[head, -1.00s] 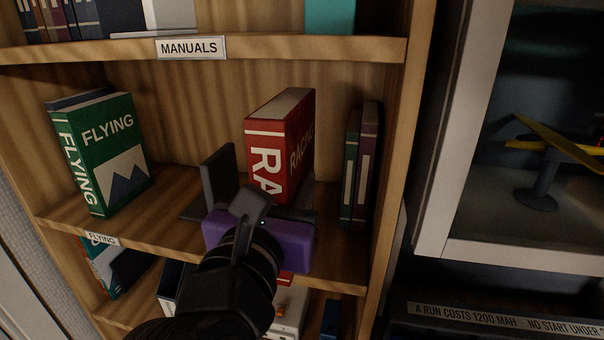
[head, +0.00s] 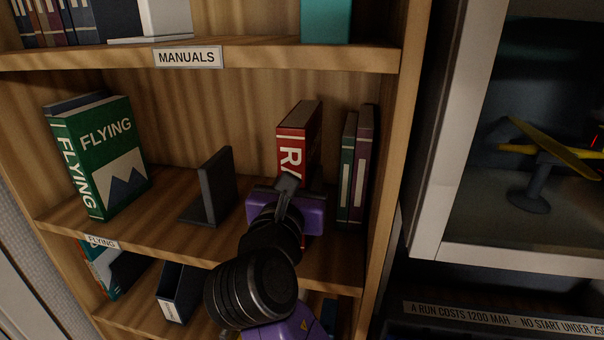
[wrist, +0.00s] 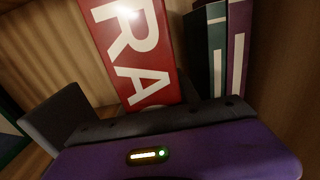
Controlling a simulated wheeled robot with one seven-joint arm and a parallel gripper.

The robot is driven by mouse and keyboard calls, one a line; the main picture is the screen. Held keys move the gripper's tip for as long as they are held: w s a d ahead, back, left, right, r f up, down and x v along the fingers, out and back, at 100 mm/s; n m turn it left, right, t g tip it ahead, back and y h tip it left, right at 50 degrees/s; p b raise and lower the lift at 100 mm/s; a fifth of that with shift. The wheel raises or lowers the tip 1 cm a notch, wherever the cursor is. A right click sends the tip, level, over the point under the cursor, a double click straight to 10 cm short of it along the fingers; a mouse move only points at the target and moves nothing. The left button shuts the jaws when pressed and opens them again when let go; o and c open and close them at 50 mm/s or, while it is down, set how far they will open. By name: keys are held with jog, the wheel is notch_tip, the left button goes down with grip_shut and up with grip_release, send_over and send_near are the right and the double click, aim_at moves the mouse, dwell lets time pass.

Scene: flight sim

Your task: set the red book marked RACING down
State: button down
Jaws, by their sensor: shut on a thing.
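The red book marked RACING (head: 300,130) stands upright on the middle shelf, its spine facing out, left of two thin books. In the wrist view the red book (wrist: 135,45) rises from behind my gripper with the letters RA showing. My gripper (head: 288,190) is in front of the book's lower spine and is shut on it. The fingers and the book's lower end are mostly hidden by the purple gripper body, so I cannot tell whether the book touches the shelf board.
A dark bookend (head: 215,187) stands left of the book, with free shelf between. The green thin book (head: 347,165) and purple thin book (head: 363,165) stand close on the right. The green FLYING book (head: 100,155) is at far left. The MANUALS shelf (head: 300,59) is above.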

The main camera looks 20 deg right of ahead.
aim_at(303, 174)
dwell(0.3)
jog(key=c, duration=0.9)
grip_release()
jog(key=b+v, duration=0.1)
jog(key=v, duration=1.1)
jog(key=shift+r, duration=0.1)
